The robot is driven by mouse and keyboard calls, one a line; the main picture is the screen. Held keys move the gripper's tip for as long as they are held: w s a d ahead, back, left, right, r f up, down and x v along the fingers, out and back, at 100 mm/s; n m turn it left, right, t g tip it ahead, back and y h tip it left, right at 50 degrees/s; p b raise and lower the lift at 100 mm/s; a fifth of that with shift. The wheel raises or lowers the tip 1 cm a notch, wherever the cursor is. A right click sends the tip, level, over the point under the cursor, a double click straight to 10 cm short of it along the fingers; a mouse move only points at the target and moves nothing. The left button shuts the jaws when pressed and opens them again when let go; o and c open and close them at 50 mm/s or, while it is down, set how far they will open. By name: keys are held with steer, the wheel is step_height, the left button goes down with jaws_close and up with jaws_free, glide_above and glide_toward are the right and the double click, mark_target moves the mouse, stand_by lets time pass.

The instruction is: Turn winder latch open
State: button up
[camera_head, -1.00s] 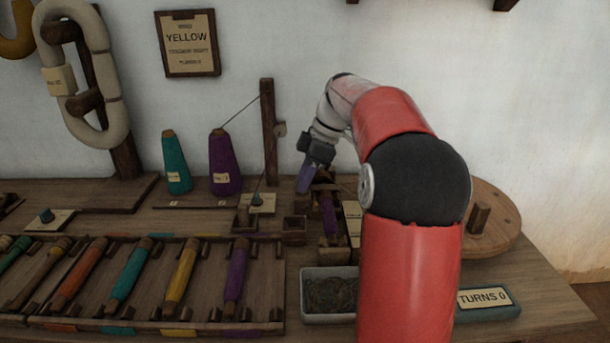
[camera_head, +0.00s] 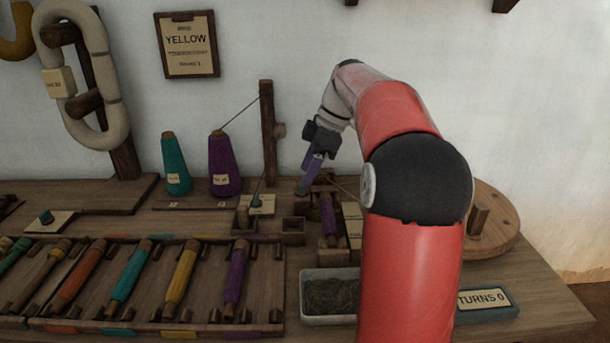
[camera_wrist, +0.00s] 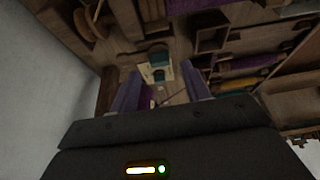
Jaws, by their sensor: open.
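The winder (camera_head: 329,228) stands on the bench below my gripper, with a purple bobbin (camera_head: 328,212) in it. My gripper (camera_head: 305,186) is open, tilted down, and its tips are at the left rear of the winder. In the wrist view the two purple fingers of my gripper (camera_wrist: 161,92) are apart with nothing held. A teal knob on a cream plate (camera_wrist: 158,72) shows beyond the gap between them. I cannot make out the winder latch with certainty; the fingers and my arm hide part of the winder.
A wooden post (camera_head: 268,130) with a thread stands left of my gripper, near the purple cone (camera_head: 223,165) and teal cone (camera_head: 175,165). A bobbin rack (camera_head: 150,285) and a grey tray (camera_head: 329,296) lie in front. A round wooden disc (camera_head: 493,218) is at right.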

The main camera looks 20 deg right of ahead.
steer(key=v, duration=0.4)
steer(key=shift+d+r, duration=0.1)
steer(key=shift+r, duration=0.25)
